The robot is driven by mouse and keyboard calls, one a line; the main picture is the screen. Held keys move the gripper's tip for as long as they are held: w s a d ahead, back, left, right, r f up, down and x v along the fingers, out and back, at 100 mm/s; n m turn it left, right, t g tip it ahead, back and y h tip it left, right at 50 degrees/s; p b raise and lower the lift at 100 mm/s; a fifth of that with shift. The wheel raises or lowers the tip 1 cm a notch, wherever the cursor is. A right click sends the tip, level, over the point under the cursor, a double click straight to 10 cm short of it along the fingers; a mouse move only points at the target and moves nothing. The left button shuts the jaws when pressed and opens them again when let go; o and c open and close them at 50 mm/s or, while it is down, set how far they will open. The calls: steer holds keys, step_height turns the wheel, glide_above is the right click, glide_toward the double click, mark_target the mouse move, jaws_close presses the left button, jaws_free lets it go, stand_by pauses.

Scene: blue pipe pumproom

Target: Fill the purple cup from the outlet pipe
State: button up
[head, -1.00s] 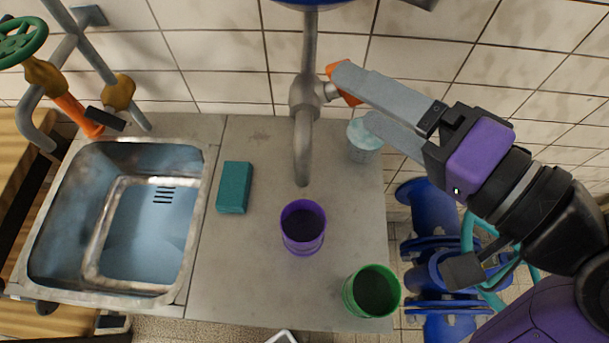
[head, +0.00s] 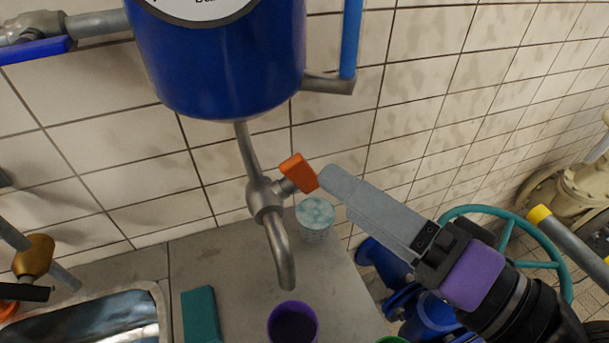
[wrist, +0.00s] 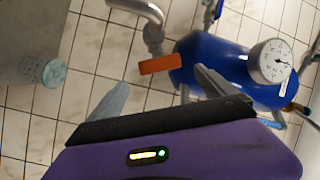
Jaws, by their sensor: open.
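The purple cup (head: 293,323) stands on the grey counter, cut off by the bottom edge in the head view. The curved metal outlet pipe (head: 278,250) ends just above it in the picture; no water stream shows. An orange valve handle (head: 298,173) sticks out on the pipe's right side. My gripper (head: 332,180) is open and empty, its fingertips close to the right of the handle; one finger mostly hides the other. In the wrist view the orange handle (wrist: 160,64) appears between and just beyond the two fingertips (wrist: 161,78).
A blue tank (head: 220,60) with a gauge hangs above the pipe. A pale patterned cup (head: 315,217) stands near the wall below my fingers. A teal block (head: 201,316) and the sink (head: 90,318) lie left. A green cup (head: 392,340) barely shows at the bottom.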

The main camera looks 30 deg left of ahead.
mark_target(311, 175)
steer(key=shift+p+x, duration=0.35)
steer(key=shift+x, duration=2.75)
steer(key=shift+s, duration=0.1)
